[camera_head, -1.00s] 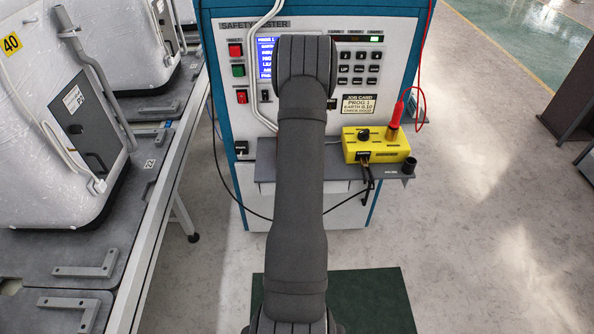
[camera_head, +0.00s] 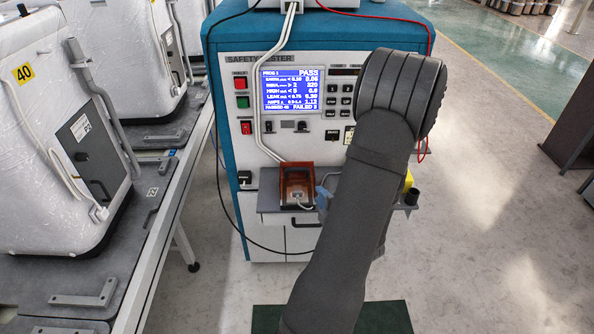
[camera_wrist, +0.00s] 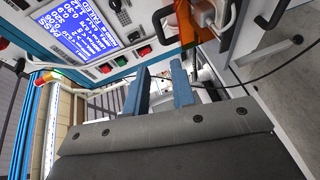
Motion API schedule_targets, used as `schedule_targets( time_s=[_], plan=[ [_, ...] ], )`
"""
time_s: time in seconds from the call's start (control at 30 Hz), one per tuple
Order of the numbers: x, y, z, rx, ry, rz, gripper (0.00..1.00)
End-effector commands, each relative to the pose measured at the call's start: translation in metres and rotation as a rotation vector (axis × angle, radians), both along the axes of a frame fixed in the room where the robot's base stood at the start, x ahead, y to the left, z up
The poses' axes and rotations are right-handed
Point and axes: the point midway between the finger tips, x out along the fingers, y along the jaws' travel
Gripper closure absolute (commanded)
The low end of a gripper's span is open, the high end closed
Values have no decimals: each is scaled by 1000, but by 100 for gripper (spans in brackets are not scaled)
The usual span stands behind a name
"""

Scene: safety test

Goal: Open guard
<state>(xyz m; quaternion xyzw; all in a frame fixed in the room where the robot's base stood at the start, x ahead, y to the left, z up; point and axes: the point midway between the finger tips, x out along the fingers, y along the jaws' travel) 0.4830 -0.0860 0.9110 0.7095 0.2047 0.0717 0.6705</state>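The guard (camera_head: 297,184) is an orange see-through cover on the grey shelf at the front of the safety tester. It appears to be down over a socket with a white plug in it. In the wrist view, part of the guard (camera_wrist: 186,22) shows at the top edge, beside the white plug (camera_wrist: 206,12). My gripper's two blue fingers (camera_wrist: 159,88) are apart with nothing between them. In the head view, a blue fingertip (camera_head: 323,196) shows just right of the guard; my arm hides the rest. I cannot tell whether it touches the guard.
The tester screen (camera_head: 291,90) reads PASS. Red and green buttons (camera_head: 242,102) line its left side. A white cable (camera_head: 262,120) runs down to the guard. Wrapped appliances (camera_head: 60,150) stand on the line at left.

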Motion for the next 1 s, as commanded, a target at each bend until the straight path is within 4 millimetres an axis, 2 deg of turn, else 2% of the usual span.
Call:
schedule_targets(
  time_s=[0.17,0.7,0.83,1.0],
  plan=[
    [20,11,-4,2,-1,6,77],
    [123,54,-23,4,-1,2,77],
    [140,61,-27,5,0,0,77],
    [152,66,-29,6,0,-1,77]
  ],
)
